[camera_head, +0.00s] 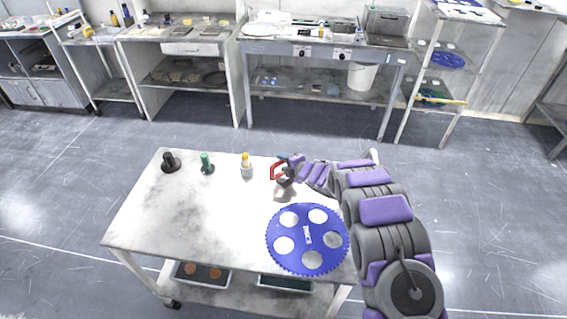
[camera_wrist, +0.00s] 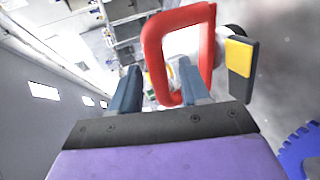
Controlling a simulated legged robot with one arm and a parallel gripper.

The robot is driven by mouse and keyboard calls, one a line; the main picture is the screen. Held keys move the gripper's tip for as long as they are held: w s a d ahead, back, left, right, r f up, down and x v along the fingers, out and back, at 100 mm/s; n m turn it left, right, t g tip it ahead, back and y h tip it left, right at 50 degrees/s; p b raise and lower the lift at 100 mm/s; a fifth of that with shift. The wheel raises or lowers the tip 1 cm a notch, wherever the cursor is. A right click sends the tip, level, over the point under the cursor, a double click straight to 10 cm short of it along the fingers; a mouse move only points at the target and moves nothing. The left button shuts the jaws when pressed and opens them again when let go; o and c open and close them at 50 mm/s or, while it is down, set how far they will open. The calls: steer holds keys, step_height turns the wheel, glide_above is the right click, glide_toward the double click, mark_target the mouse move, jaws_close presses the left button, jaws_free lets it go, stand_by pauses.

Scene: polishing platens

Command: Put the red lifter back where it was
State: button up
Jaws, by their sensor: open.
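The red lifter (camera_head: 276,171) shows as a red loop handle beside my gripper (camera_head: 284,169), near the far edge of the small white table (camera_head: 200,225). In the wrist view the red lifter (camera_wrist: 154,65) is a rounded, tilted loop in front of my gripper (camera_wrist: 159,75). The two blue-grey fingers are apart, and the loop overlaps the space between them. I cannot tell whether a finger touches the loop.
A blue toothed disc with several round holes (camera_head: 307,237) lies at the table's right front. A black stamp-like piece (camera_head: 170,162), a green one (camera_head: 207,163) and a yellow-capped bottle (camera_head: 246,166) stand along the back edge. The table's left middle is clear.

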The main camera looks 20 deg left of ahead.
steer(key=s+d+r+m+t+h, duration=0.15)
steer(key=d+r+m+h, duration=0.4)
steer(key=d, duration=0.75)
steer(key=d+r+m+t+h, duration=0.25)
steer(key=d+r, duration=0.65)
steer(key=d, duration=0.5)
steer(key=s+d+r+m+g+h, duration=0.1)
steer(key=s+d+r+m+h, duration=0.15)
steer(key=s+d+m, duration=0.35)
steer(key=s+d+r+m+g+h, duration=0.2)
steer(key=s+d+r, duration=0.2)
steer(key=d, duration=0.5)
steer(key=s+d+r+m+g+h, duration=0.15)
steer(key=s+d+m, duration=0.25)
steer(key=s, duration=0.4)
steer(key=s+a+r+m+g+y, duration=0.1)
steer(key=s+m+g, duration=0.3)
steer(key=s, duration=1.2)
steer(key=s+a+r+m+g+y, duration=0.1)
steer(key=s+m+g, duration=0.3)
steer(key=s, duration=1.3)
steer(key=shift+s+a+m+y+p, duration=0.15)
steer(key=shift+a+m+y+p, duration=0.25)
steer(key=shift+a+m, duration=0.4)
steer(key=shift+d, duration=0.15)
